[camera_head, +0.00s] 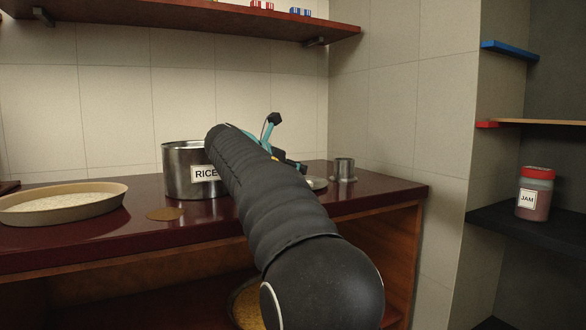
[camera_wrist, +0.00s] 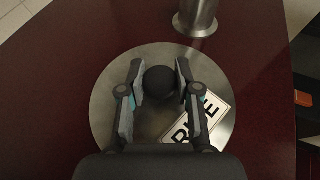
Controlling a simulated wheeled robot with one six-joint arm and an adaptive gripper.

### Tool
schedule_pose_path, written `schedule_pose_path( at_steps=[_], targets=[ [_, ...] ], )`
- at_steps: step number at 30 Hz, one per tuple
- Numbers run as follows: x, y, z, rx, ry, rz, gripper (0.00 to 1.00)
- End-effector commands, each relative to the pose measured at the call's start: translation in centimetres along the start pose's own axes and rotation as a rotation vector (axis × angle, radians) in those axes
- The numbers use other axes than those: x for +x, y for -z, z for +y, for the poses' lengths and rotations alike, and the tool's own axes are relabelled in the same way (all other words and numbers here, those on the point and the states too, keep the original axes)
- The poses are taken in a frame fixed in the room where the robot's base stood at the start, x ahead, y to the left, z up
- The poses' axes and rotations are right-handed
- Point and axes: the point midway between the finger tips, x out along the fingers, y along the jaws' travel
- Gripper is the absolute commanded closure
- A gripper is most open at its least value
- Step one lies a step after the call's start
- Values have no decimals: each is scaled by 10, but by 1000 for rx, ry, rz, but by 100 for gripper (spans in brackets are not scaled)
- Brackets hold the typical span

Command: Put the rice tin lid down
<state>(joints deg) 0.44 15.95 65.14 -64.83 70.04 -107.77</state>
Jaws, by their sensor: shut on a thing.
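The rice tin lid (camera_wrist: 160,124) is a round metal disc with a black knob (camera_wrist: 159,84) and a white RICE label on it. My gripper (camera_wrist: 159,70) has its fingers on both sides of the knob. In the head view, the lid's edge (camera_head: 317,184) shows low at the right part of the counter, the rest hidden behind my arm. I cannot tell whether the lid touches the counter. The rice tin (camera_head: 184,172), a metal can with a RICE label, stands open on the counter left of my arm, partly covered by it.
A metal cup (camera_head: 344,169) stands close beyond the lid and shows in the wrist view (camera_wrist: 197,14). The dark red counter (camera_head: 100,239) holds a shallow pan of grains (camera_head: 62,204) and a brown disc (camera_head: 165,214). A jam jar (camera_head: 534,194) sits on a right shelf.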

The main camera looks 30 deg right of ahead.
Motion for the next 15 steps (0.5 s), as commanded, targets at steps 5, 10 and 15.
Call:
schedule_pose_path(
  at_steps=[5, 10, 15],
  targets=[
    [0, 0, 0, 0, 0, 0, 43],
    [0, 0, 0, 0, 0, 0, 43],
    [-1, -3, 0, 0, 0, 0, 43]
  ],
)
